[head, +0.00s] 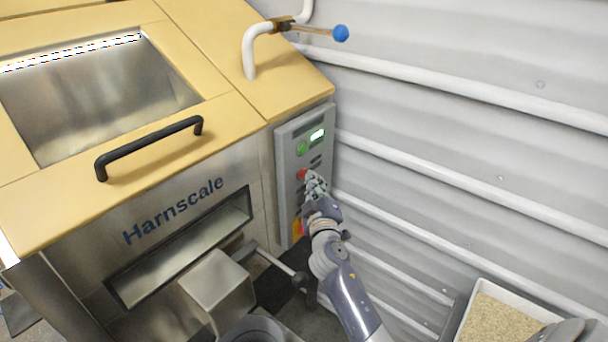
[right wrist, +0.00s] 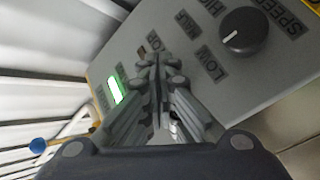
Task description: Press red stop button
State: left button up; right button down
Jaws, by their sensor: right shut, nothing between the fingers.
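The red stop button (head: 302,174) is on the grey control panel (head: 285,165) on the machine's right front, below a green button (head: 302,149). My right gripper (head: 313,180) is shut and empty, with its fingertips right at the red button, just to its right in the head view. I cannot tell whether they touch it. In the right wrist view the shut fingers (right wrist: 157,62) point at the panel (right wrist: 185,50) and cover most of the button area; part of the stop label shows beside them. My left gripper is not in view.
A blue-tipped lever (head: 340,33) sticks out above. A corrugated wall stands close on the right. A tray of grain (head: 467,323) is lower right.

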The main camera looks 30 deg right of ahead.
jog(key=shift+w+a, duration=0.15)
jog(key=shift+w, duration=0.2)
dwell(0.5)
jog(key=shift+s, duration=0.1)
jog(key=shift+s+d, duration=0.3)
jog(key=shift+s, duration=0.4)
jog(key=s, duration=0.1)
jog(key=s+d, duration=0.1)
jog(key=s, duration=0.1)
jog(key=s+d+p, duration=0.1)
jog(key=shift+s, duration=0.3)
dwell(0.7)
